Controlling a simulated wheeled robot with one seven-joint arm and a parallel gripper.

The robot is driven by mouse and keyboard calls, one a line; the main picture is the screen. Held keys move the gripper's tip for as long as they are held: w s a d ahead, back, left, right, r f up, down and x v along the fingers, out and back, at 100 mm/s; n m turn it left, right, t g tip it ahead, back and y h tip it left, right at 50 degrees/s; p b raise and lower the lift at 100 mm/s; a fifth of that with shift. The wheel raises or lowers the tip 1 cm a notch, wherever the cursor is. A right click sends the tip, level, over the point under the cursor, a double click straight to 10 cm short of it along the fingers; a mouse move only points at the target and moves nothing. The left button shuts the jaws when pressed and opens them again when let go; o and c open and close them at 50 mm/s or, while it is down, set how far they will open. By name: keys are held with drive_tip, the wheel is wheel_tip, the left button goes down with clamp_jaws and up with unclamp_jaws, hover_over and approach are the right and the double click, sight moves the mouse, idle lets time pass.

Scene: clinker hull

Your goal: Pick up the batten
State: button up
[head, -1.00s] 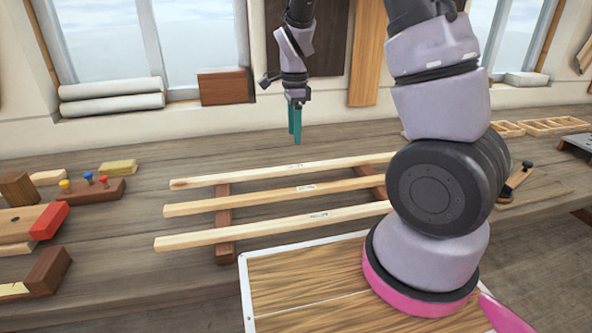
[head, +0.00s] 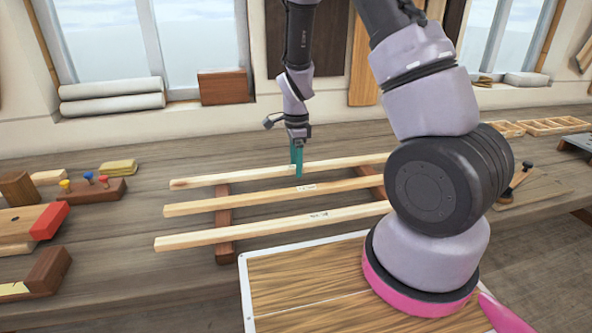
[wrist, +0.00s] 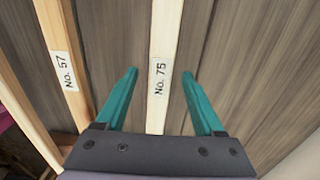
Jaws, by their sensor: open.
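Three pale battens lie side by side across two dark supports on the bench: a far one (head: 235,177), a middle one (head: 240,201) and a near one (head: 230,234). In the wrist view, a batten labelled No. 75 (wrist: 164,40) runs between my fingers, and one labelled No. 57 (wrist: 66,60) lies to its left. My gripper (head: 298,174) is open and points down at the far batten; it also shows in the wrist view (wrist: 160,75). One finger passes in front of that batten. I cannot tell how far the tips reach down beside it.
The dark supports (head: 223,218) hold the battens off the bench (head: 120,230). A wooden panel with a pale edge (head: 300,285) is nearest me. Blocks and a pegged rack (head: 95,191) stand at left. My arm hides the battens' right ends.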

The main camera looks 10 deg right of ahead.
clamp_jaws()
